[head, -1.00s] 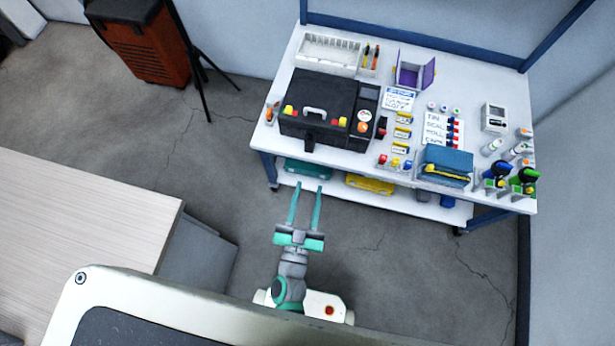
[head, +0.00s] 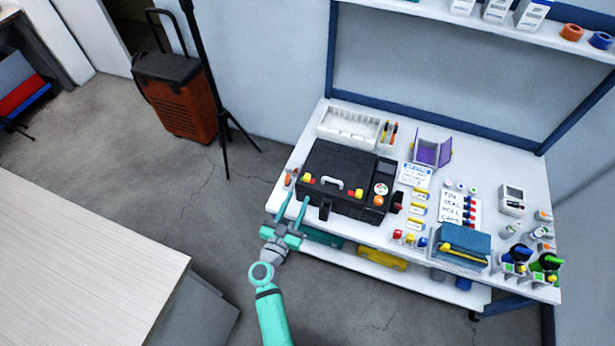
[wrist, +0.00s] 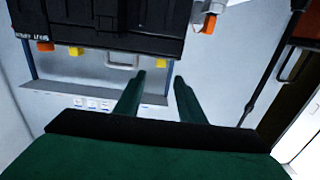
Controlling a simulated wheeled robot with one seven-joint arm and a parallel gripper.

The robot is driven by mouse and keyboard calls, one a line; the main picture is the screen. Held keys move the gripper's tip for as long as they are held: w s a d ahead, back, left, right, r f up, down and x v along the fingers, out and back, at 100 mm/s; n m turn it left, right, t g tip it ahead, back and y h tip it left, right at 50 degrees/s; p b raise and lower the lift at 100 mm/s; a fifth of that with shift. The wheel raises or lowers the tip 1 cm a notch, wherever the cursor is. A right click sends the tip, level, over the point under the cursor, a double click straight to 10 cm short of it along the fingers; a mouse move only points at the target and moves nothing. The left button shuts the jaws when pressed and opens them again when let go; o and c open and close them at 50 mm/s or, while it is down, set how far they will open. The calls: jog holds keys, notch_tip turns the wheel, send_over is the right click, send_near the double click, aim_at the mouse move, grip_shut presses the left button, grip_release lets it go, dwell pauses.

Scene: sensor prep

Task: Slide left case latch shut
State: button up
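The black case (head: 338,166) stands on the white bench, with a grey handle on its front. My gripper (head: 296,199) is open and empty, at the bench's front left edge just in front of the left latch. In the wrist view the case (wrist: 110,22) is at the top, and the left latch (wrist: 162,62) shows just beyond my open fingertips (wrist: 159,78). I see no contact with the latch.
An orange-handled item (head: 290,178) stands close left of the case; it also shows in the wrist view (wrist: 208,22). A white rack (head: 350,128) is behind the case. Labels, small coloured parts and a blue box (head: 463,243) crowd the bench to the right.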

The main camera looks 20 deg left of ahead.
aim_at(305, 179)
jog(key=w, duration=1)
jog(key=shift+w+a, duration=0.1)
jog(key=shift+a, duration=0.05)
jog(key=shift+w+d, duration=0.35)
jog(key=shift+w, duration=0.1)
